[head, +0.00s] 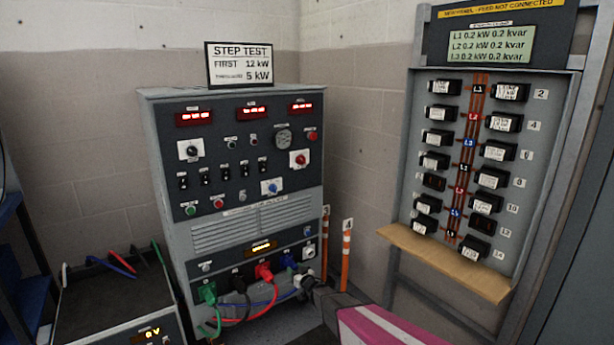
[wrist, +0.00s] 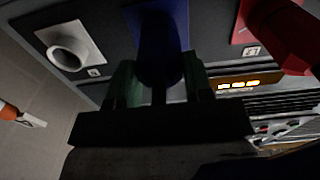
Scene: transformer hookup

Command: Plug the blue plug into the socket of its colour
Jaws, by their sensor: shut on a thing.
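The blue plug (wrist: 160,62) is between the fingers of my gripper (wrist: 160,88) in the wrist view, which are shut on it. It points at the blue socket plate (wrist: 178,14) and overlaps it, dark in shadow; I cannot tell how deep the plug sits. In the head view, the blue socket (head: 287,260) is at the lower right of the grey cabinet (head: 180,240), right of the red plug (head: 264,271). My gripper (head: 302,282) is just below and right of it, partly hidden by my arm.
A white round socket (wrist: 68,46) beside the blue one is empty. The red plug (wrist: 275,35) is close on its other side. Green (head: 208,292) and black plugs with loose cables hang further left. Orange-striped posts (head: 346,255) stand right of the cabinet. A breaker panel (head: 470,165) hangs at right.

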